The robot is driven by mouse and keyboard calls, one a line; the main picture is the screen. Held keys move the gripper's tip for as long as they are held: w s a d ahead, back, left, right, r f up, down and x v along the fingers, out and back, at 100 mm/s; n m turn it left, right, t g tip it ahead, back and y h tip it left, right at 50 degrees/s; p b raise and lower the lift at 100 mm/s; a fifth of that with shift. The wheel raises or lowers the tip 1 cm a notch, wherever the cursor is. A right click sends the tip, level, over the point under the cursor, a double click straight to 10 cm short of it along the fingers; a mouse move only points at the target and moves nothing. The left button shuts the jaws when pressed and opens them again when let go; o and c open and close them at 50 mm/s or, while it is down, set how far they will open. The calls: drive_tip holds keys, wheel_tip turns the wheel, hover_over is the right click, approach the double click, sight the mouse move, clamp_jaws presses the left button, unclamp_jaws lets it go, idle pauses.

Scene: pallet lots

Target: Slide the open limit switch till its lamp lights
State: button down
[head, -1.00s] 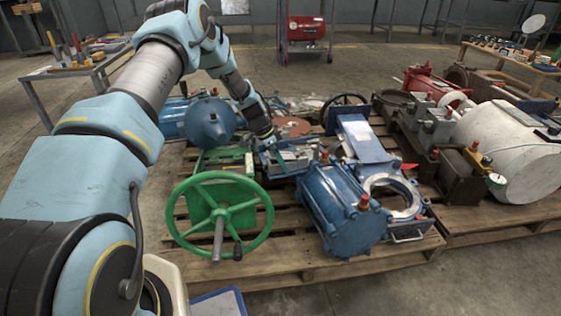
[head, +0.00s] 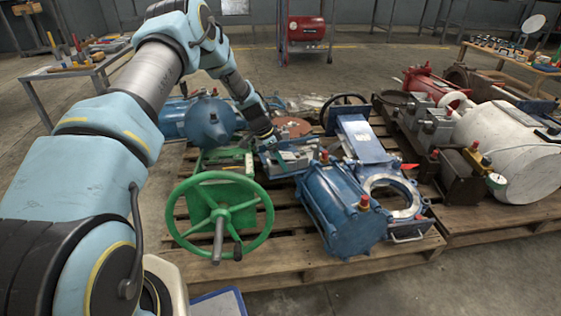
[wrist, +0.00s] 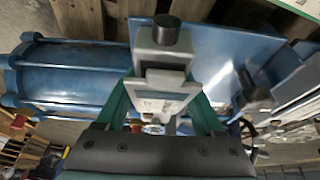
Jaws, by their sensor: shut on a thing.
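The limit switch (wrist: 160,62) is a small grey block in the wrist view, with a pale labelled face and a black round cap on its far end. It lies in front of a blue plate. My gripper (wrist: 162,100) has its teal fingers on either side of the grey block and is shut on it. In the head view my gripper (head: 270,143) is low over the middle of the pallet, beside grey metal parts. The switch is too small to make out there. I see no lit lamp on it.
A blue ribbed cylinder (head: 335,207) stands right of my gripper, with a blue plate (head: 362,140) behind it. A green handwheel (head: 219,215) is in front. A blue domed vessel (head: 209,122) is to the left. The wooden pallet (head: 300,262) has bare slats in front.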

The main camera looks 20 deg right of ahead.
drive_tip(key=shift+w, duration=0.4)
drive_tip(key=shift+c, duration=0.2)
unclamp_jaws()
drive_tip(key=p+v, duration=0.2)
drive_tip(key=v, duration=0.8)
drive_tip(key=shift+a+r, duration=0.15)
drive_tip(key=shift+r, duration=0.2)
